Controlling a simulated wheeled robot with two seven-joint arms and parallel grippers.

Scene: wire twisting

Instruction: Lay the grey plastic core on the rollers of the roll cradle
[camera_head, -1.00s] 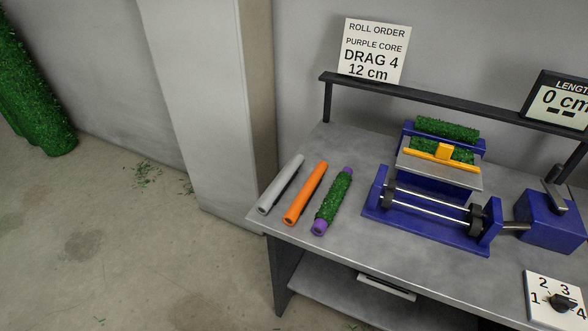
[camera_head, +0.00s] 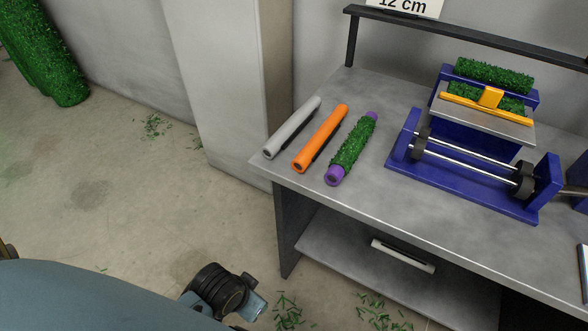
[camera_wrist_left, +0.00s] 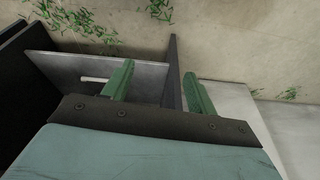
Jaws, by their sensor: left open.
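The grey plastic core (camera_head: 292,127) lies on the left end of the workbench, the leftmost of three cores in a row. The roll cradle (camera_head: 440,180) is a blue frame farther right; its two metal rollers (camera_head: 465,162) are bare, with dark discs on them. My left arm comes in at the bottom left of the head view, low in front of the bench and well apart from the core. In the left wrist view my left gripper (camera_wrist_left: 157,82) has its two green fingers spread, with nothing between them. My right gripper is not in view.
An orange core (camera_head: 321,138) and a purple core wrapped in green turf (camera_head: 352,152) lie beside the grey one. A blue stand with turf and a yellow bar (camera_head: 490,97) is behind the cradle. A lower shelf (camera_head: 340,248) holds a pale bar. The bench front is clear.

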